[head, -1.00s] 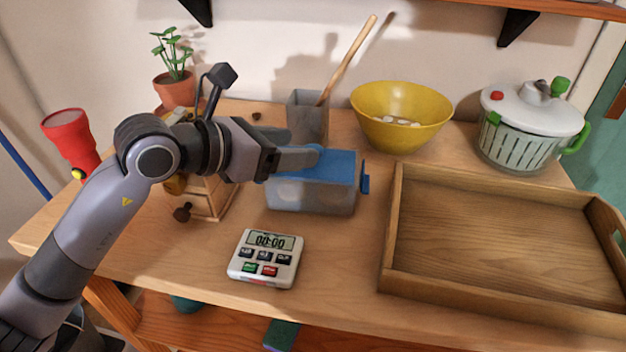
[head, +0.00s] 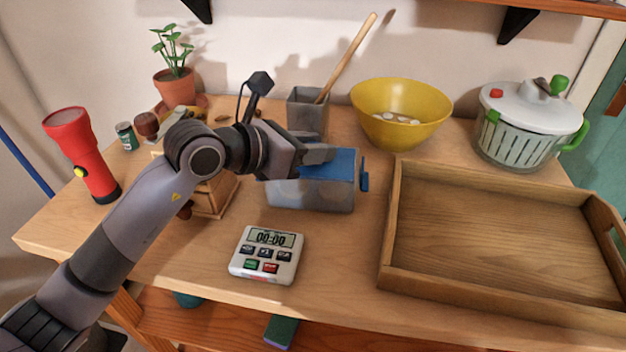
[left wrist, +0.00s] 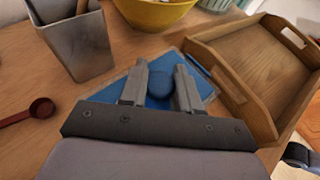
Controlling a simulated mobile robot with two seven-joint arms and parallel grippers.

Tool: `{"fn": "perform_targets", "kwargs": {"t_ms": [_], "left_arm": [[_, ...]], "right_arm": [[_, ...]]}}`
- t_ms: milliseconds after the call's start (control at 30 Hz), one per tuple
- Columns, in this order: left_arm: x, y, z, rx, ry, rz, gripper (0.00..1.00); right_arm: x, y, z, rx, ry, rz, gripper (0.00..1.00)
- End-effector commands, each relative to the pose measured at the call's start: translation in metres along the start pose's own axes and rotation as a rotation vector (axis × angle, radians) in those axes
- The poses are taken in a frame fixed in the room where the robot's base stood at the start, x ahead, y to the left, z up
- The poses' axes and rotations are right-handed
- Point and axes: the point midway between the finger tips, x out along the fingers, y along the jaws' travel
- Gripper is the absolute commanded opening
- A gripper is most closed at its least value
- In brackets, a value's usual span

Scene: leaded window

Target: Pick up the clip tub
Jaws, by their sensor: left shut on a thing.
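The clip tub (head: 311,194) is a translucent grey box with a blue lid and a blue side latch. It stands upright on the wooden worktop in the middle of the head view. My left gripper (head: 328,154) is over the lid. In the left wrist view the fingers of the left gripper (left wrist: 160,84) sit on both sides of a round blue knob on the lid (left wrist: 209,90), shut on it. In the head view the fingers and wrist hide the knob and part of the lid. My right gripper is not in view.
A grey holder with a wooden stick (head: 307,112) stands close behind the tub, and a yellow bowl (head: 400,105) behind right. A wooden tray (head: 391,225) lies to the right, a timer (head: 266,256) in front. A wooden box (head: 215,197) is at the left.

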Motion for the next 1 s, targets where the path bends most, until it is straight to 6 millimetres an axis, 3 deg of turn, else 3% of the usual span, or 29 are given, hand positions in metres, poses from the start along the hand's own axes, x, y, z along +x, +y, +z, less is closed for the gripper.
{"fn": "perform_targets", "kwargs": {"t_ms": [367,800,1000], "left_arm": [[-0.005,0.000,0.013,0.002,-0.003,0.001,0.00],[-0.032,0.000,0.078,0.002,-0.003,0.001,0.00],[-0.039,0.000,0.094,0.001,-0.002,0.000,0.00]], "right_arm": [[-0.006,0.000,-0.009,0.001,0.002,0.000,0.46],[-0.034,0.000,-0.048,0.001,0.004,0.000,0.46],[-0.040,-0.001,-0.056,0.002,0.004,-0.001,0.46]]}}
